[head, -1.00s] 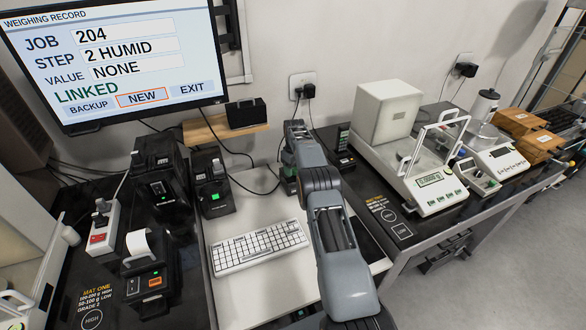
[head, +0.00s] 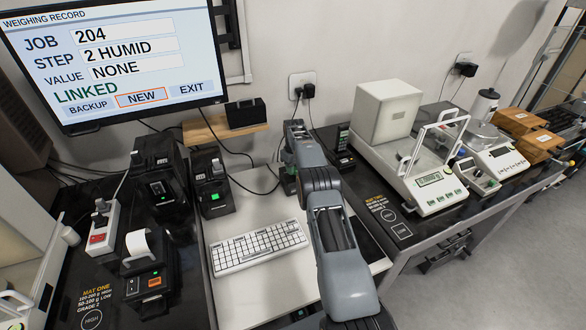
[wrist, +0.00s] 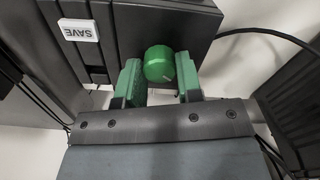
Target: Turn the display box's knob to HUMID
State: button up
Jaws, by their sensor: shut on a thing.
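In the wrist view, the display box (wrist: 165,18) is a dark box at the top, with a white SAVE key (wrist: 78,30) appearing upside down. Its round green knob (wrist: 159,64) sticks out toward me. My gripper (wrist: 158,84) has its two green fingers on either side of the knob and is shut on it. A faint pale mark shows near the knob's right edge. I cannot read any setting label around the knob. In the head view, my grey arm reaches over the desk and hides much of the area around the box.
The monitor (head: 130,58) reads STEP 2 HUMID, VALUE NONE and LINKED. A white keyboard (head: 260,246) lies left of my arm. A balance (head: 432,185) with a glass shield stands to the right. A cable (wrist: 265,32) runs beside the box in the wrist view.

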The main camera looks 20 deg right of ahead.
jog(key=m, duration=1)
jog(key=shift+m, duration=0.4)
dwell(0.4)
jog(key=o, duration=0.9)
jog(key=shift+o, duration=0.2)
notch_tip(320, 180, up, 14)
jog(key=p, duration=0.4)
jog(key=shift+f, duration=0.1)
